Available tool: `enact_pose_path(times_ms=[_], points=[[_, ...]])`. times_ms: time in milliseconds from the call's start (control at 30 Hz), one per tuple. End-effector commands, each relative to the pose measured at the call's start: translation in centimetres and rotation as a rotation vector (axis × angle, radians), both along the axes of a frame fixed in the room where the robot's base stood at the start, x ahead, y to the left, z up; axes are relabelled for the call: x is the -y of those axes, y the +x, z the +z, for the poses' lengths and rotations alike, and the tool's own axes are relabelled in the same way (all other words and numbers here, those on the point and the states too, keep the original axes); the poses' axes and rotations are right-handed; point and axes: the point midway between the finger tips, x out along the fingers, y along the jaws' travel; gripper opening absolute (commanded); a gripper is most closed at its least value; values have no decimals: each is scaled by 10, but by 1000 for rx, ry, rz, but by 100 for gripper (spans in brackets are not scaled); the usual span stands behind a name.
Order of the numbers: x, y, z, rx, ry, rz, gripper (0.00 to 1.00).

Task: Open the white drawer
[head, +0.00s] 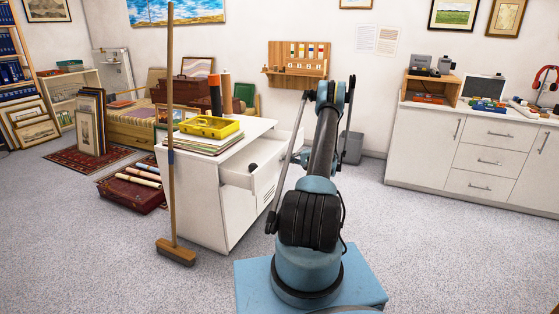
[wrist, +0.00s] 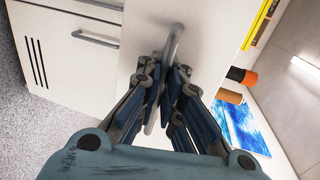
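The white drawer (head: 262,180) stands partly pulled out of the white cabinet (head: 205,200) in the head view, with a dark item showing inside. Its white front (wrist: 205,40) fills the middle of the wrist view. A grey bar handle (wrist: 174,42) on that front runs down between the fingers of my gripper (wrist: 168,78). The fingers are closed in on both sides of the bar. Part of the handle is hidden by the fingers. In the head view my arm covers much of the drawer's front.
A yellow box (head: 209,126) sits on the cabinet top. A broom (head: 172,150) stands upright in front of the cabinet. A red case (head: 133,193) lies on the floor. A white counter (head: 475,155) stands at right. Grey carpet is clear between it and my base.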

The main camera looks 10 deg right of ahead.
Motion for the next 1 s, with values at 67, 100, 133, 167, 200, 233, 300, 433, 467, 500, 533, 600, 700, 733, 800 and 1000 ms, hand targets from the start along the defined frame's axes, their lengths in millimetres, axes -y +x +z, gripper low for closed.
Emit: enact_pose_path(times_ms=[67,100,133,167,200,233,300,433,467,500,533,600,700,733,800,1000], points=[[8,-8,-1,-2,-1,3,0],[12,-11,-1,-2,-1,3,0],[14,-13,-1,-3,-1,4,0],[16,-14,-1,-3,-1,4,0],[19,-15,-1,-3,-1,4,0],[20,-16,-1,-3,-1,4,0],[23,-18,-1,-2,-1,3,0],[25,-19,-1,-2,-1,3,0],[25,-19,-1,-2,-1,2,0],[25,-19,-1,-2,-1,2,0],[25,-19,-1,-2,-1,2,0],[26,-19,-1,-2,-1,2,0],[26,-19,-1,-2,-1,2,0],[26,-19,-1,-2,-1,2,12],[26,-19,-1,-2,0,1,16],[27,-18,0,-1,0,-1,16]])
